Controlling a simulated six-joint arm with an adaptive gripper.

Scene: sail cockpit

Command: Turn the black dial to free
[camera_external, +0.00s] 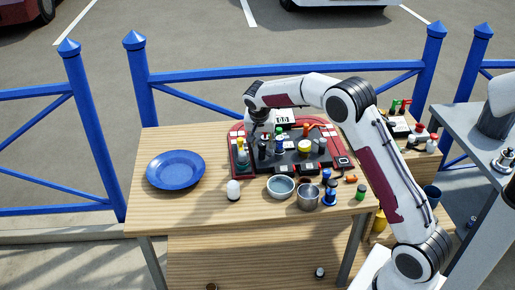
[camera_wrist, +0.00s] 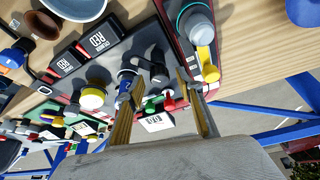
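The control panel (camera_external: 236,160) is a dark board with a red rim on the wooden table, crowded with knobs and switches. In the wrist view a black dial (camera_wrist: 158,70) stands on the panel between my gripper's two yellowish fingers. My gripper (camera_wrist: 160,82) is open, with a finger on either side of the dial and nothing clearly held. Whether a finger touches the dial cannot be told. In the external view my gripper (camera_external: 258,128) hangs over the panel's left part, and the dial there is too small to identify surely. The dial's markings are not readable.
A blue knob (camera_wrist: 126,74) stands close to the left finger, and a yellow knob (camera_wrist: 206,62) lies beyond the right one. A blue plate (camera_external: 176,170), a bowl (camera_external: 281,187) and a metal pot (camera_external: 308,197) stand on the table.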

